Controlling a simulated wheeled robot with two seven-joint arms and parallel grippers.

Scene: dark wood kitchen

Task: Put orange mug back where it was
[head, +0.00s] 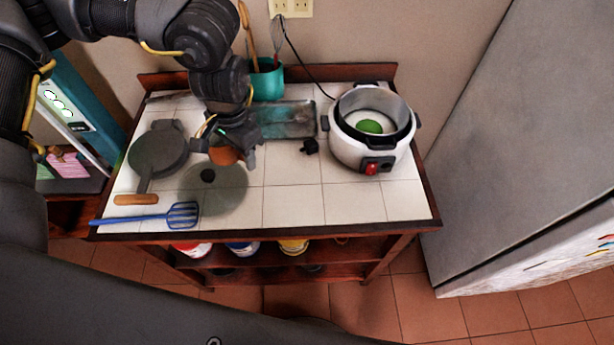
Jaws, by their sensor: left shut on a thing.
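The orange mug (224,156) shows as a small orange patch under my left gripper (232,146), above the left-middle of the tiled tabletop. My left gripper is shut on the mug, pointing down, and hides most of it. I cannot tell whether the mug touches the table or the glass lid beside it. My right gripper is not in view.
A glass lid (226,190), grey pan (157,152) and blue spatula (150,216) lie at left. A teal utensil pot (267,82) and metal tray (290,119) stand behind. A white cooker (358,150) stands at right. Front-middle tiles (300,203) are clear.

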